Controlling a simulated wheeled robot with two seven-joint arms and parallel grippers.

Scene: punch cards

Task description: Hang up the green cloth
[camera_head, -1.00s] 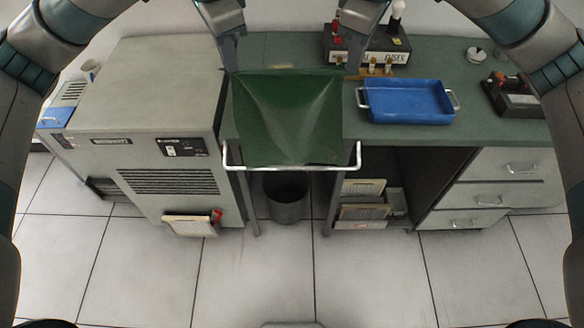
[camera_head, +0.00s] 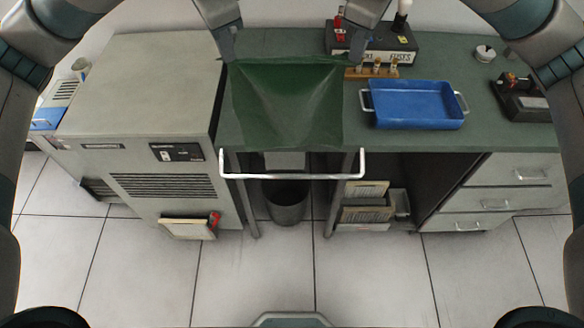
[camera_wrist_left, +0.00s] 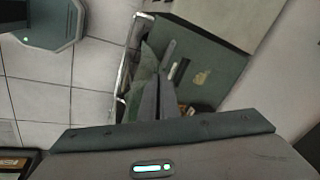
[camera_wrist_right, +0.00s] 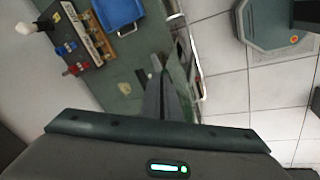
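The green cloth (camera_head: 288,98) is spread between my two grippers in the head view, with its middle sagging and its lower edge just above the rail in the picture. My left gripper (camera_head: 230,60) is shut on its upper left corner, and my right gripper (camera_head: 354,62) is shut on its upper right corner. The pale metal rail (camera_head: 290,177) runs along the desk's front edge, apart from the cloth in the picture. The cloth also shows beside the fingers in the left wrist view (camera_wrist_left: 146,72). Whether the cloth touches the desk top is unclear.
The green desk (camera_head: 440,145) carries a blue tray (camera_head: 413,104), a fuse box (camera_head: 372,46) and a dark device (camera_head: 520,97) to the right. A grey cabinet machine (camera_head: 160,95) stands close on the left. A dark bin (camera_head: 285,203) is under the desk.

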